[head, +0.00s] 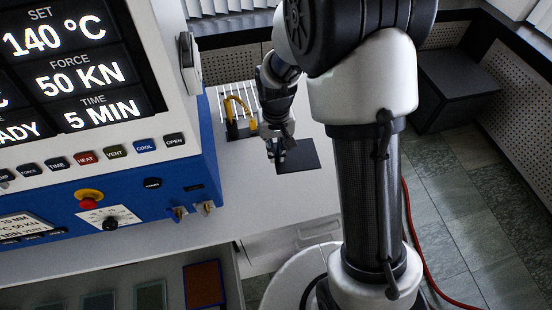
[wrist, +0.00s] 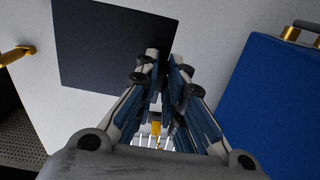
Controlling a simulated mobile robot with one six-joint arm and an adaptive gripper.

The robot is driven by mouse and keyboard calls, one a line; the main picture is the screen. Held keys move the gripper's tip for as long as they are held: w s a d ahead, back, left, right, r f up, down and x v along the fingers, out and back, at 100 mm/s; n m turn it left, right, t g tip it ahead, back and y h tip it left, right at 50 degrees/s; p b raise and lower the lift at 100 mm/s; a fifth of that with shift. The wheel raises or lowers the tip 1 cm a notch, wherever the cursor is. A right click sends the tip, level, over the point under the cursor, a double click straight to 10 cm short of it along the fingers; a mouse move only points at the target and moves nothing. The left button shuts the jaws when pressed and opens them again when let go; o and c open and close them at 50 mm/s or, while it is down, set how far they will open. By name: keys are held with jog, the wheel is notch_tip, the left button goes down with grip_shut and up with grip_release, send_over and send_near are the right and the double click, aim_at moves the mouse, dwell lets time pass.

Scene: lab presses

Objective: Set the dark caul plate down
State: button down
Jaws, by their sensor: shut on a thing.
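The dark caul plate (head: 298,158) is a thin, flat, near-black square over the white bench top, right of the press. It also fills the upper left of the wrist view (wrist: 108,42). My gripper (head: 276,154) is shut on one edge of the plate, on the plate's left side in the head view. In the wrist view my fingertips (wrist: 164,58) are close together at the plate's lower right edge. The plate looks about level with the bench. I cannot tell whether its underside touches the bench.
The blue and white press (head: 130,190) with its lit display stands at the left. A white-barred rack (head: 215,100) and a yellow-handled thing (head: 238,106) are behind my gripper. The bench (head: 245,205) is clear in front. Coloured panels (head: 203,284) lie on a lower shelf.

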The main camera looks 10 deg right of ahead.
jog(key=shift+s+d+r+n+b, duration=0.4)
jog(key=shift+s+d+r+b, duration=0.2)
jog(key=shift+s+d+r, duration=0.55)
jog(key=shift+w+a, duration=0.1)
jog(key=shift+w, duration=0.1)
